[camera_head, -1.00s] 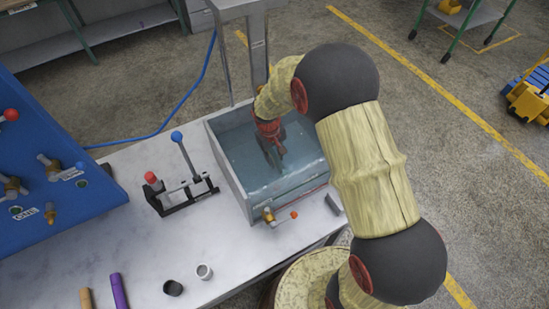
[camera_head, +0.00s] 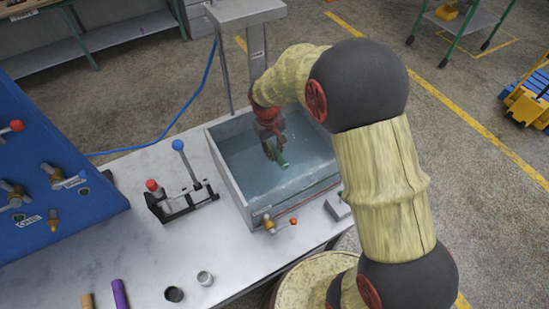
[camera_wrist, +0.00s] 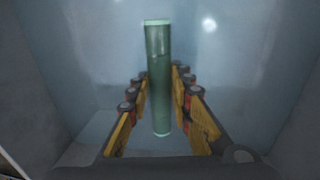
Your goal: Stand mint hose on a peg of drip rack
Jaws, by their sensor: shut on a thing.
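The mint hose (camera_wrist: 158,80) is a short green tube with paler ends. In the wrist view it stands lengthwise between the two fingers of my gripper (camera_wrist: 161,73). My gripper is shut on it. In the head view my gripper (camera_head: 271,145) points down in the grey water tank (camera_head: 240,184), and a piece of the mint hose (camera_head: 279,158) shows at the fingertips. I cannot tell how much of the hose is under water. I cannot make out the drip rack or its pegs with certainty.
A black stand with red- and blue-knobbed levers (camera_head: 182,205) is left of the tank. Purple (camera_head: 119,294) and tan (camera_head: 87,301) hoses and two small cups (camera_head: 205,278) are at the front of the bench. A metal column (camera_head: 257,55) rises behind the tank. A blue valve panel (camera_head: 45,180) is left.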

